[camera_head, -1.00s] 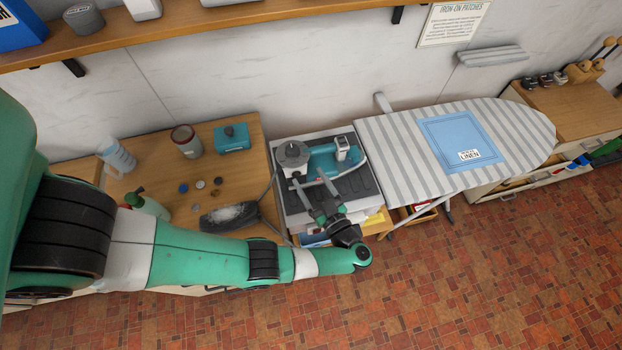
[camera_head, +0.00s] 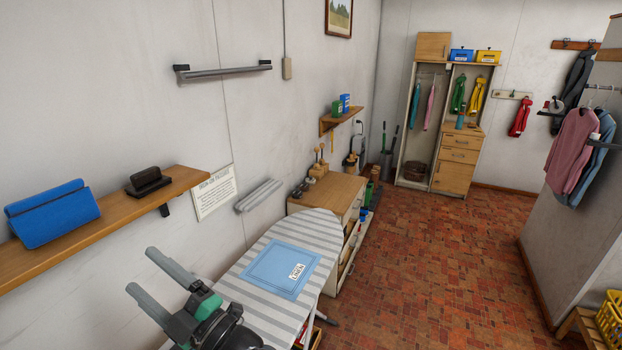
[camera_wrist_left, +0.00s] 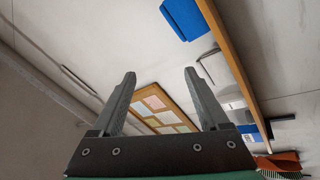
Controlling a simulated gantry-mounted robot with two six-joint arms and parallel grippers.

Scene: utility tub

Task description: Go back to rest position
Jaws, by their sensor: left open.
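My left gripper (camera_head: 158,278) is raised at the lower left of the head view, in front of the striped ironing board. Its two grey fingers are apart with nothing between them. In the left wrist view the fingers (camera_wrist_left: 158,92) are also spread and empty, facing the wall and a framed board of paper squares (camera_wrist_left: 160,105). My right gripper shows in neither view.
The ironing board (camera_head: 240,290) carries a blue linen cloth (camera_head: 275,268). A wall shelf (camera_head: 110,225) holds a blue folded item (camera_head: 52,212) and a dark brush (camera_head: 148,181). A wooden cabinet (camera_head: 325,192) stands beyond. Open tiled floor (camera_head: 430,270) lies to the right.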

